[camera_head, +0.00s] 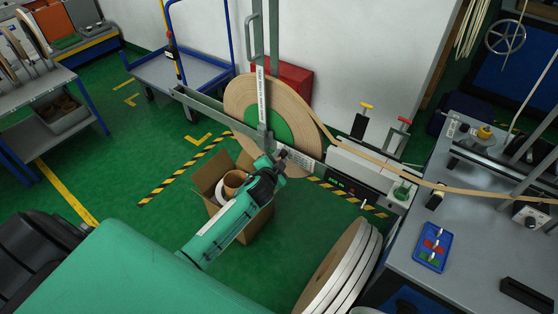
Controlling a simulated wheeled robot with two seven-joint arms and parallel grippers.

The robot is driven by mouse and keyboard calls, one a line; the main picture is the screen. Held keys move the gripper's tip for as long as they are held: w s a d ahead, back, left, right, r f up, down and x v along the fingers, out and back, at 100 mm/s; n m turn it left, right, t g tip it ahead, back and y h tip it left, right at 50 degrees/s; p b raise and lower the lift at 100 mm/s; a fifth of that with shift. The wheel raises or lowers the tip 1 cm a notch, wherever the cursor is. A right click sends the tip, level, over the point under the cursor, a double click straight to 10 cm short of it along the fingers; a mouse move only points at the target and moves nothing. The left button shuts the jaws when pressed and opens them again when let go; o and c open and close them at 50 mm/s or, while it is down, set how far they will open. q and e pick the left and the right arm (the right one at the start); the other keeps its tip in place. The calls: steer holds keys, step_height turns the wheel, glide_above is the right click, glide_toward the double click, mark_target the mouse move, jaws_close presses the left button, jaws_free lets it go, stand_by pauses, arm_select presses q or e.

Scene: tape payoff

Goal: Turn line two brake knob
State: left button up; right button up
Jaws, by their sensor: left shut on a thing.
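My left gripper (280,158) is at the front of the large tan tape roll (245,99), just below its green hub (290,123). It is shut on a small dark part beside the upright frame post, which looks like the brake knob; the fingers hide most of it, and I cannot read any line label there. My green left forearm reaches up to it from the lower middle. My right gripper is not in view.
An open cardboard box (209,185) with cores stands below my left gripper. Several white-edged rolls (345,268) stand at the lower middle. A grey bench (475,262) with a blue tray (433,247) is at right. Tape (450,188) runs from the roll over this bench.

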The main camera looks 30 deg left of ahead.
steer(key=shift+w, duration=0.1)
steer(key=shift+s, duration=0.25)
arm_select(q)
steer(key=o, duration=1)
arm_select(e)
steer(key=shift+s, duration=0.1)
arm_select(q)
steer(key=shift+s, duration=0.15)
steer(key=b+v, duration=0.1)
steer(key=v, duration=1.2)
steer(key=shift+s+d, duration=0.15)
steer(key=shift+s, duration=0.1)
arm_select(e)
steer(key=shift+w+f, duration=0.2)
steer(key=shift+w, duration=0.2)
